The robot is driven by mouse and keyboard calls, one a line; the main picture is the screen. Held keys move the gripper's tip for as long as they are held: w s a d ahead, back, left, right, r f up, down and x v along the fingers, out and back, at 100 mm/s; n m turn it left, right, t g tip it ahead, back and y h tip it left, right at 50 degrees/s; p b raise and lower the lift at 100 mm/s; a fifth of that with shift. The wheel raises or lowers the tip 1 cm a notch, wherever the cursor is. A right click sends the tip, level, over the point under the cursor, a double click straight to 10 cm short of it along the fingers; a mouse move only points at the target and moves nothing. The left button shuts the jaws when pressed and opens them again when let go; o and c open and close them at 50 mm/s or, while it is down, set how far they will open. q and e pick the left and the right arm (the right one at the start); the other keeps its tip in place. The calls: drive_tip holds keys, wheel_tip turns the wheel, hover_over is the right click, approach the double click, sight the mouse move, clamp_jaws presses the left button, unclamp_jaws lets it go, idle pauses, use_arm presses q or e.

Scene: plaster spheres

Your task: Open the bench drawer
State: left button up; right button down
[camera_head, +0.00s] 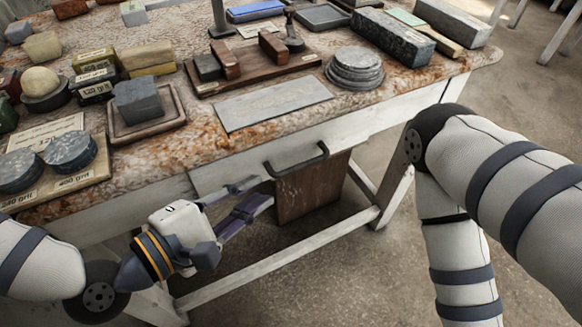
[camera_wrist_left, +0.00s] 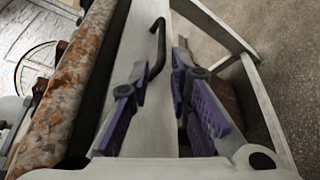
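The bench drawer (camera_head: 222,174) is a pale painted panel under the stained bench top, and it looks closed. Its dark bar handle (camera_head: 297,163) runs along the front; in the left wrist view the handle (camera_wrist_left: 157,45) shows beyond and between the fingertips. My left gripper (camera_head: 258,191) is open and empty, its purple-padded fingers pointing at the handle's left end. In the left wrist view the gripper (camera_wrist_left: 159,70) has a clear gap between its fingers. Whether a finger touches the handle I cannot tell. My right arm shows at the right, but its gripper is out of view.
The bench top (camera_head: 150,170) carries stone blocks, a grey slab (camera_head: 272,103), a stack of round discs (camera_head: 354,68) and a plaster sphere (camera_head: 40,81). A brown board (camera_head: 313,187) stands below the handle. A white bench rail (camera_head: 280,257) runs low; open floor lies in front.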

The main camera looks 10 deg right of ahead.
sight(286, 174)
use_arm(q)
drive_tip(key=x, duration=1)
drive_tip(key=shift+s+d+f, duration=0.1)
clamp_jaws()
